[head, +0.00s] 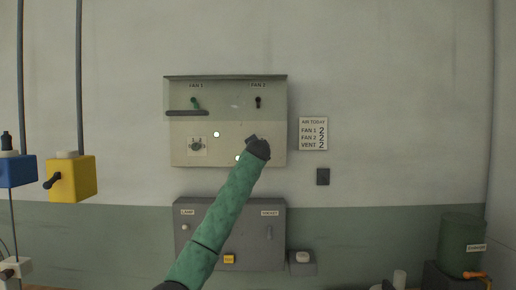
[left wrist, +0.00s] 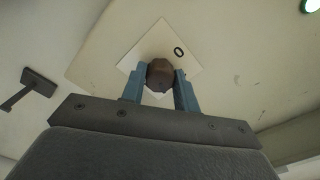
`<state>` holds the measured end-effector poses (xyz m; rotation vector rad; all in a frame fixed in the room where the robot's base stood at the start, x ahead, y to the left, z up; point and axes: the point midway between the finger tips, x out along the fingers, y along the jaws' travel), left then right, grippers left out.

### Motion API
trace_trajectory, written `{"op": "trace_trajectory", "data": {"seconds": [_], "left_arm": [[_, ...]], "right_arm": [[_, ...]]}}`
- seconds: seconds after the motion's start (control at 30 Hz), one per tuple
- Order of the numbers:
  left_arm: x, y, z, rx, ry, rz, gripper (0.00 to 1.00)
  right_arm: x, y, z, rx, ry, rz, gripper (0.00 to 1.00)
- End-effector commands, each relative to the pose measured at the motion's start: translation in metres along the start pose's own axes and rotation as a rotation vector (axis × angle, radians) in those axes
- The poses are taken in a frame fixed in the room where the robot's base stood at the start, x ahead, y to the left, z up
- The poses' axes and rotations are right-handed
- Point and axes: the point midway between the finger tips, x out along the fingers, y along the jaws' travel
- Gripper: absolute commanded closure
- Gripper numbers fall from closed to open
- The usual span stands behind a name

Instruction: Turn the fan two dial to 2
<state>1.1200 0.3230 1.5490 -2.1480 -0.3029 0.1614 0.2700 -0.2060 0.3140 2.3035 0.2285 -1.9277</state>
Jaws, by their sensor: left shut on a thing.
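The control panel (head: 224,124) on the wall has a FAN 1 label at left and one that seems to read FAN 2 at right. My left arm covers its lower right part in the head view, hiding the dial there. In the left wrist view, the blue fingers of my left gripper (left wrist: 160,92) are shut on a dark brown faceted knob (left wrist: 160,74). Behind it is a white square plate (left wrist: 138,50), tilted in this view, with a 0 beside the knob. Other marks and the pointer cannot be made out. My right gripper is not in view.
Another dial (head: 196,146) sits at the panel's lower left, under a dark ledge (head: 187,113). A notice (head: 313,133) lists FAN 1, FAN 2 and VENT, each with 2. A grey box (head: 270,250) hangs below. A yellow box (head: 79,180) hangs at left.

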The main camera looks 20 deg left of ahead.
Motion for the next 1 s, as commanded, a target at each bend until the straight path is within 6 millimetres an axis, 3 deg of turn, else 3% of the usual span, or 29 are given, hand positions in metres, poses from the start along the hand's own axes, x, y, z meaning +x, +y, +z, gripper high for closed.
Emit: {"op": "trace_trajectory", "data": {"seconds": [0.17,0.53,0.83,0.87,0.93,1.0], "left_arm": [[0.000,0.000,0.000,0.079,0.000,0.000,0.92],[0.000,0.001,0.000,0.138,0.000,0.001,0.92],[0.000,0.001,0.000,0.138,0.000,0.001,0.92],[0.000,0.001,0.000,0.138,0.000,0.001,0.66],[0.000,0.001,0.000,0.138,0.000,0.001,0.52],[0.000,0.001,0.000,0.137,0.000,0.001,0.48]], "right_arm": [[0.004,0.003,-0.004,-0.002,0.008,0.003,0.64],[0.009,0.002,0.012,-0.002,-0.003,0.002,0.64],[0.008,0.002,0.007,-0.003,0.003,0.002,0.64],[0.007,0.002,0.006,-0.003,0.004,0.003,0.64],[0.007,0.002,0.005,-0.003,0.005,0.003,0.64],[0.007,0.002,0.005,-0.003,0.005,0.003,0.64]]}}
